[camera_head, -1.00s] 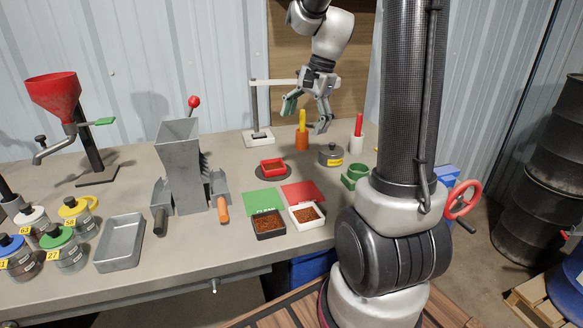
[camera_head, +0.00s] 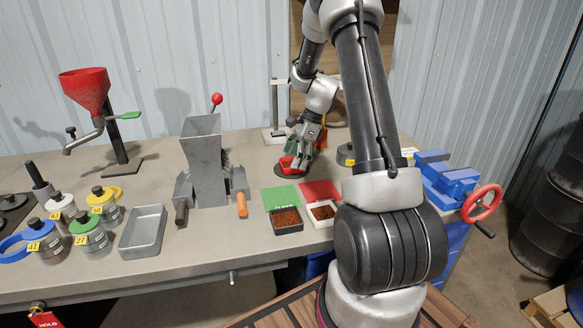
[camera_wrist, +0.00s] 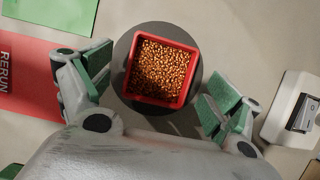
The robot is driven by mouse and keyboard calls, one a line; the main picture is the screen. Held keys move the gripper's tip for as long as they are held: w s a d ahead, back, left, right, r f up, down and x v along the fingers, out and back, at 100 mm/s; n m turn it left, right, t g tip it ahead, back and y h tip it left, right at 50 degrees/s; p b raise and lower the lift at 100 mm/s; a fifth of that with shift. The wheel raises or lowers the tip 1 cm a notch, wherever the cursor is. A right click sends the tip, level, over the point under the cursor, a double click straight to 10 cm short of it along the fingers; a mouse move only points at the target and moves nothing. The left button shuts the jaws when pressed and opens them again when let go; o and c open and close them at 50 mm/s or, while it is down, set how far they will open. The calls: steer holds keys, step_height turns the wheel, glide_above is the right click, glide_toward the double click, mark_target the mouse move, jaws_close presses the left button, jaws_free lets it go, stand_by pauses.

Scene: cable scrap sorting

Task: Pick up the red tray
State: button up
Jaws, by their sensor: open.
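The red tray (camera_wrist: 186,99) is a small square tray filled with copper-coloured granules. It stands on a dark round plate (camera_wrist: 126,56) on the bench. In the head view the red tray (camera_head: 286,166) is partly hidden by my gripper. My gripper (camera_wrist: 158,88) is open, with its green-padded fingers on the left and right sides of the tray, apart from its walls. In the head view my gripper (camera_head: 297,155) is low over the tray from behind.
A green card (camera_head: 281,198) and a red card (camera_head: 319,190) lie in front, with a black tray (camera_head: 287,228) and a white tray (camera_head: 323,220) of granules. A grey hopper machine (camera_head: 203,165) stands to the left. A white switch box (camera_wrist: 290,105) is near the right finger.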

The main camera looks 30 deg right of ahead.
steer(key=shift+w+a+f, duration=0.1)
steer(key=shift+a+f, duration=0.15)
steer(key=shift+f, duration=0.35)
steer(key=c, duration=1.2)
steer(key=shift+o, duration=0.2)
